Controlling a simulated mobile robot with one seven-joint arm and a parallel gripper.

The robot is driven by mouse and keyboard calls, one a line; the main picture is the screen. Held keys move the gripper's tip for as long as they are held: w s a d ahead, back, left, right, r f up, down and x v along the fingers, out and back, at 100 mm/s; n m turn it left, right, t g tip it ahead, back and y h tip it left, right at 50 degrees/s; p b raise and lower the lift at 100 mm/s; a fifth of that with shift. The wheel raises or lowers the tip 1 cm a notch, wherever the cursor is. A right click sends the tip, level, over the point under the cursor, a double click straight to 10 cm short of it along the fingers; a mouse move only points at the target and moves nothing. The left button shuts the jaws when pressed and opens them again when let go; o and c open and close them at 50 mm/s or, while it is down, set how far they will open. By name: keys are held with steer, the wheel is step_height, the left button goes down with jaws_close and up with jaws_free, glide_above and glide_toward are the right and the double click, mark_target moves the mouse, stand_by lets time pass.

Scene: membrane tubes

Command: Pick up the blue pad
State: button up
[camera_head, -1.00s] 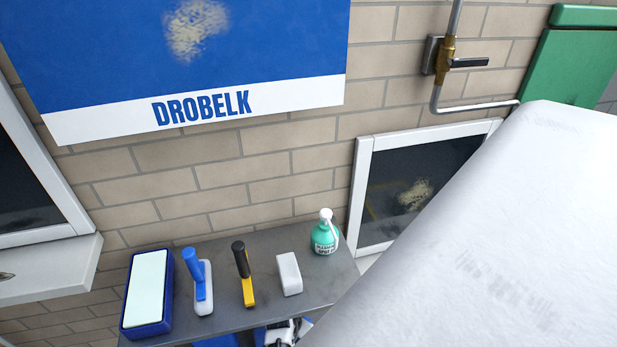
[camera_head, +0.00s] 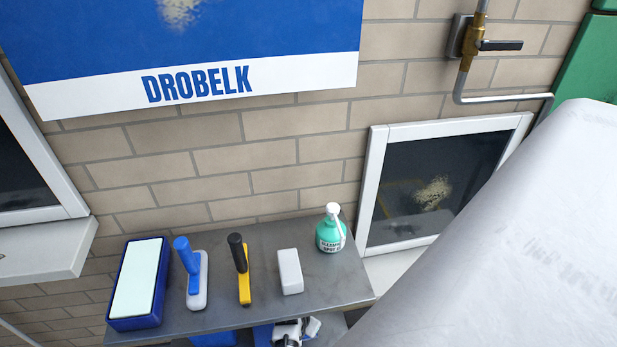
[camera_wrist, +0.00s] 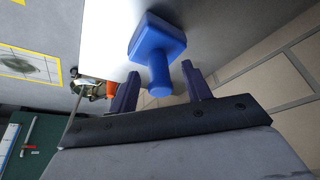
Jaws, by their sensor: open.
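A blue pad (camera_wrist: 157,38) with a square base and a round blue handle (camera_wrist: 160,75) shows in the wrist view, against a pale grey surface. My gripper (camera_wrist: 160,84) is open, its two dark fingers apart on either side of the handle's end. I see no clear contact, and the gripper holds nothing. The gripper is not visible in the head view. There, a tool with a blue handle (camera_head: 186,254) and a whitish base stands on the grey shelf (camera_head: 222,310); I cannot tell whether it is the same thing.
The shelf also holds a blue tray with a pale top (camera_head: 138,285), a yellow tool with a black handle (camera_head: 241,270), a white block (camera_head: 290,272) and a green bottle (camera_head: 329,232). The brick wall (camera_head: 240,160) stands behind. A large white form covers the lower right.

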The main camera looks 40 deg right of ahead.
steer(key=shift+c, duration=0.3)
jaws_close()
steer(key=shift+r, duration=0.2)
